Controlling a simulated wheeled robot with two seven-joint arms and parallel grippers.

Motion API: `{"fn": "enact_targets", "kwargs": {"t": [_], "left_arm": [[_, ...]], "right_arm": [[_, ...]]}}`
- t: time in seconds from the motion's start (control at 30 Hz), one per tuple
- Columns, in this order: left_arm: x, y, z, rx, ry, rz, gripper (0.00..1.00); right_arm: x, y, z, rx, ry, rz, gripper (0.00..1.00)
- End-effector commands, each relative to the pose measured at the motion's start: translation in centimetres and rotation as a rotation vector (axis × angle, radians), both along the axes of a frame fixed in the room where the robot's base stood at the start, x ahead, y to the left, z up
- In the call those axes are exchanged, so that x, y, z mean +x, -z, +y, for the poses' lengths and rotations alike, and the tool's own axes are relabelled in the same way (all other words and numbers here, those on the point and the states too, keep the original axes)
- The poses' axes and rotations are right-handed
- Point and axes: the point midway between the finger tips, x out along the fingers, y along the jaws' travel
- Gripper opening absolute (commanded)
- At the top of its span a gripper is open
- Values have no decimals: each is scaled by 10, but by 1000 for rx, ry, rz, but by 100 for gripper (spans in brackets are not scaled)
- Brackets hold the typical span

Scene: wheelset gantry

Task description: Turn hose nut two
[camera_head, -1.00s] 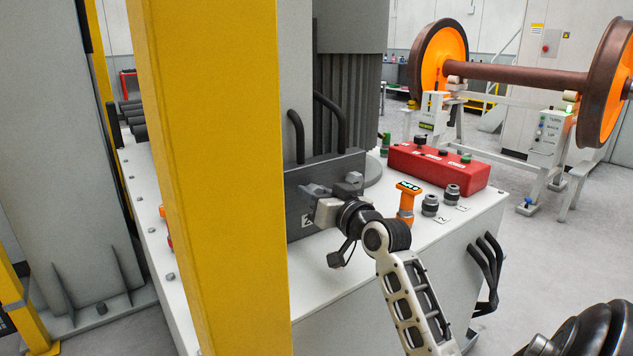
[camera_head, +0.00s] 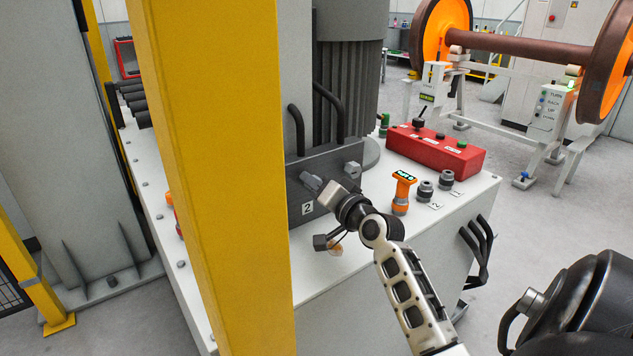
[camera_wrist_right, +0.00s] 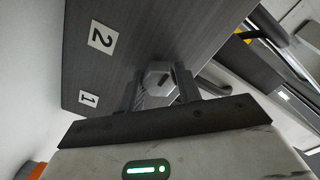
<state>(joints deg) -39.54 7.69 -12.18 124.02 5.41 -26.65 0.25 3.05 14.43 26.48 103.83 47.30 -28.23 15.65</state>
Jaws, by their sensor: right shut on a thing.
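Hose nut two is the grey hex nut (camera_wrist_right: 157,80) on the dark grey plate by the "2" label (camera_wrist_right: 102,38) in the right wrist view. My right gripper (camera_wrist_right: 158,92) is shut on it, with one finger on each side. In the head view my right gripper (camera_head: 316,184) reaches the plate (camera_head: 290,210) just above its "2" label (camera_head: 307,208), and the nut is largely hidden by the fingers. A second grey fitting (camera_head: 353,170) sits to the right on the same plate. My left gripper is not in view.
A yellow post (camera_head: 215,190) stands close in front, left of the gripper. An orange tool with a green display (camera_head: 402,190), two grey fittings and a red button box (camera_head: 435,150) are on the white bench top to the right. Black hoses (camera_head: 325,115) rise behind the plate.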

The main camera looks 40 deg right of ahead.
Motion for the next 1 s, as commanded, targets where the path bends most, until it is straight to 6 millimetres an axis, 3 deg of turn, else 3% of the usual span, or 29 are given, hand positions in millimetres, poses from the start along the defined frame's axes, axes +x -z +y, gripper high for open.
{"fn": "enact_targets", "kwargs": {"t": [0.4, 0.43, 0.5, 0.83, 1.0], "left_arm": [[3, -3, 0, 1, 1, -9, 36], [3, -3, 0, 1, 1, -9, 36], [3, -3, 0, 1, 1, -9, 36], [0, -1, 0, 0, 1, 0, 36], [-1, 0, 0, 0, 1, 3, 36]], "right_arm": [[0, 0, 0, 7, 1, -2, 11], [0, 0, 0, 6, 1, -1, 42], [0, 0, 0, 6, 1, -1, 56], [-3, 0, 0, 6, 0, -1, 56], [-26, 1, 4, 4, 0, 2, 56]]}}
